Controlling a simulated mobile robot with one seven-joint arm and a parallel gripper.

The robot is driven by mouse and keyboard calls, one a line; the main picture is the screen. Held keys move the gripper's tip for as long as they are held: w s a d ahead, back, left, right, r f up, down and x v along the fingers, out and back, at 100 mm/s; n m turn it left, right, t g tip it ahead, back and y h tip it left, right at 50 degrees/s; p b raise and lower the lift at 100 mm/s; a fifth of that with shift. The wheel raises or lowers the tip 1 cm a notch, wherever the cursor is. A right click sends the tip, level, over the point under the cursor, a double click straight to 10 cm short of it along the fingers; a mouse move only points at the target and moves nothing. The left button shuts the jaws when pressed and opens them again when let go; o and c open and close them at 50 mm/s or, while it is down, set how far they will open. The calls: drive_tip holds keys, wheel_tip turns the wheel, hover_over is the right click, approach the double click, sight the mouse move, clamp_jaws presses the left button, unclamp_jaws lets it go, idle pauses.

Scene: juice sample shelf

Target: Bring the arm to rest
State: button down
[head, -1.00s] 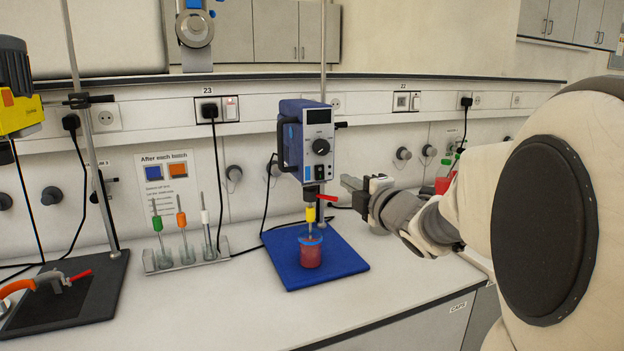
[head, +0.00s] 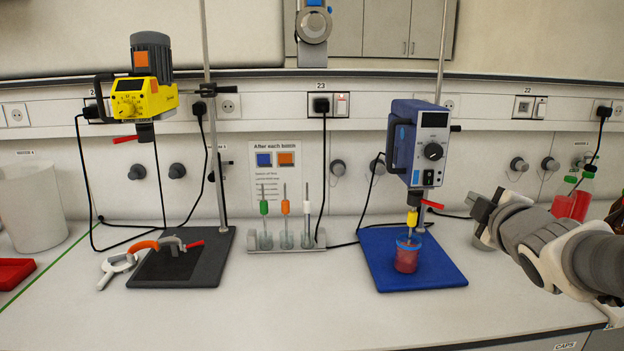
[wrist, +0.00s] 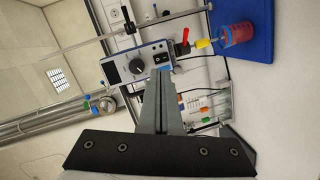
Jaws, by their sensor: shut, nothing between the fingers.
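My gripper (head: 483,217) is at the right of the head view, to the right of the blue stirrer (head: 419,143) and above the bench. In the wrist view its fingers (wrist: 166,82) are together with nothing between them. The gripper is apart from the stirrer and from the jar of red liquid (head: 406,256), which stands on the blue base plate (head: 440,275) under the stirrer. A shaft with a yellow collar reaches down into the jar. The stirrer also shows in the wrist view (wrist: 135,66), turned on its side.
A rack (head: 286,248) holds three colour-collared rods. Red bottles (head: 572,200) stand at the right. The front of the bench is clear.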

drive_tip(key=s+a+f+m+g+y+p, duration=0.1)
drive_tip(key=s+a+f+m+g, duration=0.1)
drive_tip(key=s, duration=0.5)
drive_tip(key=s+a+f+m+g+p, duration=0.1)
drive_tip(key=s+a+f+m+g, duration=0.2)
drive_tip(key=s+a+m, duration=0.3)
drive_tip(key=s+a+f+m+g+y+p, duration=0.1)
drive_tip(key=s+a+m+g, duration=0.3)
drive_tip(key=s+a, duration=0.4)
drive_tip(key=shift+s+f+g+y+p, duration=0.3)
drive_tip(key=shift+s+f+g+p, duration=0.25)
drive_tip(key=shift+s+f, duration=0.25)
